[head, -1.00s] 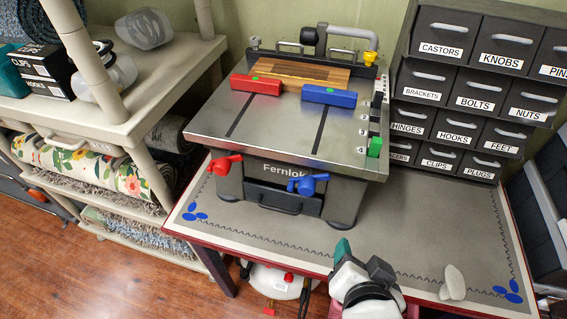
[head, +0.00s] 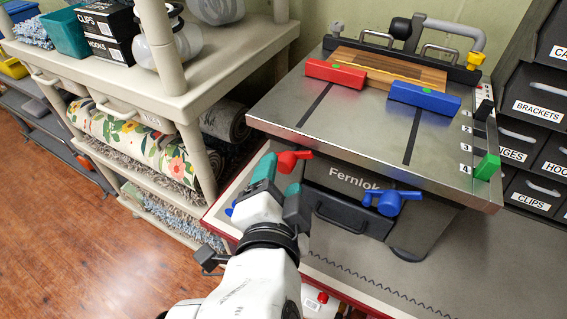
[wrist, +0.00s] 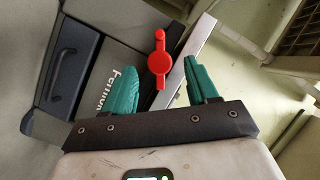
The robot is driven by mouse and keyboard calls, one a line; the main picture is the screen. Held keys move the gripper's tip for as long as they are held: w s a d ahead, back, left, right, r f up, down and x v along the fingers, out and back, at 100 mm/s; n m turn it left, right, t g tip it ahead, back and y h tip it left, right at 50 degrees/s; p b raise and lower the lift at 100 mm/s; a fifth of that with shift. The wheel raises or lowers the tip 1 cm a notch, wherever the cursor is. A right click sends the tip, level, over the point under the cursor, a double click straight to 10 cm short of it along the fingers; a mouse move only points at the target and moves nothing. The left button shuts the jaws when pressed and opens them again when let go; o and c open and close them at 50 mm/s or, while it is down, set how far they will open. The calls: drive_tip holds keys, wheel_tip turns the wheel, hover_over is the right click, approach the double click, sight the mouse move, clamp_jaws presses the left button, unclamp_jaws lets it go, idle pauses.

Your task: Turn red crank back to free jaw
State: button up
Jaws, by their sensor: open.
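The red crank (head: 290,160) sticks out of the front left of the grey Fernlok bench vise. In the wrist view the crank (wrist: 159,65) has a round hub and a slim handle, and appears between my fingers, with gaps on both sides. My gripper (head: 279,181), with teal fingertips, is open and empty just in front of the crank; whether it touches cannot be told. The red jaw (head: 335,73) sits on the steel top at the front edge of a wooden board (head: 400,69). The blue jaw (head: 425,98) is right of it.
A blue crank (head: 391,201) is on the vise's front, right of the red one. A green slider (head: 487,167) stands at the top's right edge. Shelving (head: 150,95) with rugs is close on the left, labelled drawers (head: 540,108) on the right. The bench front right is clear.

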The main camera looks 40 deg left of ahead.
sight(283, 168)
drive_tip(key=shift+x, duration=2.15)
drive_tip(key=c, duration=1)
